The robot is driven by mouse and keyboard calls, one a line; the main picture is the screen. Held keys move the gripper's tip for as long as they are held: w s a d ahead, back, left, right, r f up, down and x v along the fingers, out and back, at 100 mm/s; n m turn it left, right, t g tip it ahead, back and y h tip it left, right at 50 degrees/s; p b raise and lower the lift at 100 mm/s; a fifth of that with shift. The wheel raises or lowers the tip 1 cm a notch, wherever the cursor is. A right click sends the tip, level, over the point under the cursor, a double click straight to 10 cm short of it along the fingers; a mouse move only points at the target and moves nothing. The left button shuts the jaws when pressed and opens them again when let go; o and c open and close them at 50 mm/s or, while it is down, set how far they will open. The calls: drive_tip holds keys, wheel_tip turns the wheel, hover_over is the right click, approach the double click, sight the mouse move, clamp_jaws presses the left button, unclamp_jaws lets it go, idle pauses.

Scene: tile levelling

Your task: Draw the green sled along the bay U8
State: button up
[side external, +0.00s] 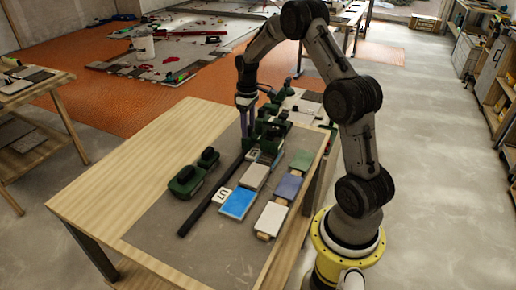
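Green sleds with dark parts stand on the grey mat (235,262) of the wooden table. One green sled (188,182) is left of a long black bar (212,200). More green blocks (272,128) crowd around my gripper (248,140), which points down at the far part of the mat. Its fingertips are partly hidden among them, so I cannot tell whether it is open, shut or touching a sled. A white card with a dark mark (222,195) lies right of the bar. Another small pale card (252,155) lies farther back; neither can be read as U8.
Right of the bar lie a blue tile (238,203), a beige tile (254,177), a purple tile (289,186), a white tile (271,219) and a green tile (301,159). The mat's near part and the table's left side (130,175) are clear.

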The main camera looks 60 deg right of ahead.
drive_tip(key=shift+r, duration=3.45)
